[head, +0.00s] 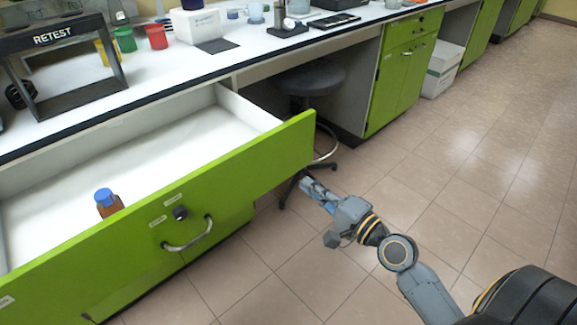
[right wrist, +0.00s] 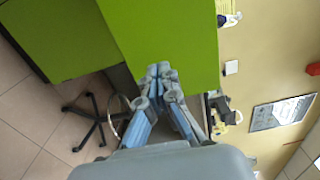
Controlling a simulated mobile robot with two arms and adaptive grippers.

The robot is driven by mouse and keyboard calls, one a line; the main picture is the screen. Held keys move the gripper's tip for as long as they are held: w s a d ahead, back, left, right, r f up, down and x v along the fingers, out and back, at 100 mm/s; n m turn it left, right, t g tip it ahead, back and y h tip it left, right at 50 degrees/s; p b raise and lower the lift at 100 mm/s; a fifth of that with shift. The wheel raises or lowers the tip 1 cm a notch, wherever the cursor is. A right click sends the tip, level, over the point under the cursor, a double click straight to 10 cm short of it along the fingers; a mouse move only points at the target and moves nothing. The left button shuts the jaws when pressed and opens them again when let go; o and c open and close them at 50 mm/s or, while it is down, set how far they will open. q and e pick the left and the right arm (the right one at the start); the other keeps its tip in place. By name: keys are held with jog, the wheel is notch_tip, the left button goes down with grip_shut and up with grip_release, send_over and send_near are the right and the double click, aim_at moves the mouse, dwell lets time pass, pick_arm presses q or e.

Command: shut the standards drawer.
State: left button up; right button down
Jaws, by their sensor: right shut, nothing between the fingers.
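The standards drawer (head: 235,160) stands open below the lab bench, with a green front, a metal handle (head: 187,236) and a white interior. A brown bottle with a blue cap (head: 106,202) stands inside it at the left. My right gripper (head: 305,184) is shut and empty, just off the right end of the drawer front in the head view. In the right wrist view its closed fingertips (right wrist: 160,70) point at the green panel (right wrist: 165,40); I cannot tell whether they touch it. My left gripper is not in view.
A stool (head: 308,78) stands under the bench just behind the drawer's right end. The bench top carries a RETEST rack (head: 60,36), coloured cups and a white box (head: 196,24). Green cabinets (head: 405,65) stand further right. The tiled floor at right is clear.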

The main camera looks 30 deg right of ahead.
aim_at(280, 165)
jog(key=x, duration=0.6)
jog(key=shift+w+a, duration=0.1)
jog(key=shift+w, duration=0.15)
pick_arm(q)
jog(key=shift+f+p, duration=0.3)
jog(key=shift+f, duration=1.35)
pick_arm(e)
jog(key=shift+w+a+f, duration=0.1)
jog(key=shift+w+a, duration=0.05)
jog(key=shift+w, duration=0.35)
